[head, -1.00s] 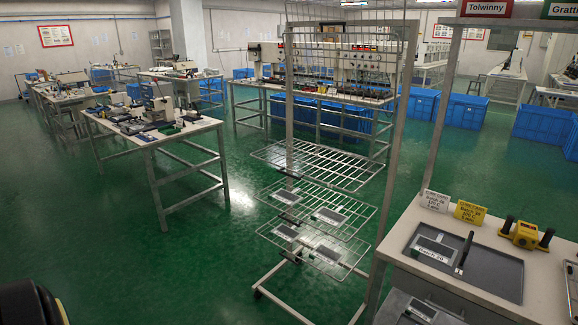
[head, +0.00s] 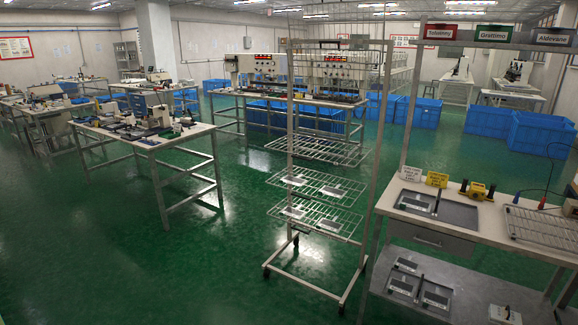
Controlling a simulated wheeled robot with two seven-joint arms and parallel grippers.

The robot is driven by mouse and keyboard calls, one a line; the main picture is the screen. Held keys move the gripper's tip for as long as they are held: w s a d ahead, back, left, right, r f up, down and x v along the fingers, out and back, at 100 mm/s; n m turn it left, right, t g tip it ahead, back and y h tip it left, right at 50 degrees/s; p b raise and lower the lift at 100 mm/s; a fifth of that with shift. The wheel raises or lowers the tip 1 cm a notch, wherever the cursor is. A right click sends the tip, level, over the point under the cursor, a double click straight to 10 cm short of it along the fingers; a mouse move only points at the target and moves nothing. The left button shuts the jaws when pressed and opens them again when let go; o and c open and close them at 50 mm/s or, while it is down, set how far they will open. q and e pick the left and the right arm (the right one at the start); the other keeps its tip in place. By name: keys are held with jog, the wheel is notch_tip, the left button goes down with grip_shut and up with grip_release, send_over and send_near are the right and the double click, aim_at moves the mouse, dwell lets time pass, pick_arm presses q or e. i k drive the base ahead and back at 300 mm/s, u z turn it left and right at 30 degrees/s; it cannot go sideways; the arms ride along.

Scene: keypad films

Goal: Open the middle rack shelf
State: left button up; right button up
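A tall wheeled metal rack (head: 288,140) stands in the middle of the head view. Three wire shelves extend level from its lower half. The highest of these (head: 318,151) looks empty. The one below it (head: 316,187) carries dark flat pieces with pale labels, and the lowest (head: 315,219) carries similar pieces. An upright wire grid (head: 340,62) fills the upper part of the rack frame. I cannot tell how many folded shelves it contains. Neither of my grippers is in view.
A workbench (head: 470,228) stands right of the rack, with a grey tray (head: 436,208), yellow device (head: 477,190) and wire grate (head: 543,225). A cluttered table (head: 150,139) stands left. Blue crates (head: 540,135) line the back. Green floor (head: 215,270) is clear left of the rack.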

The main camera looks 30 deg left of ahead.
aim_at(311, 160)
jog(key=u, duration=0.7)
jog(key=i, duration=0.55)
jog(key=u, duration=1.5)
jog(key=i, duration=1.65)
jog(key=z, duration=0.35)
jog(key=i, duration=1.3)
jog(key=z, duration=1.2)
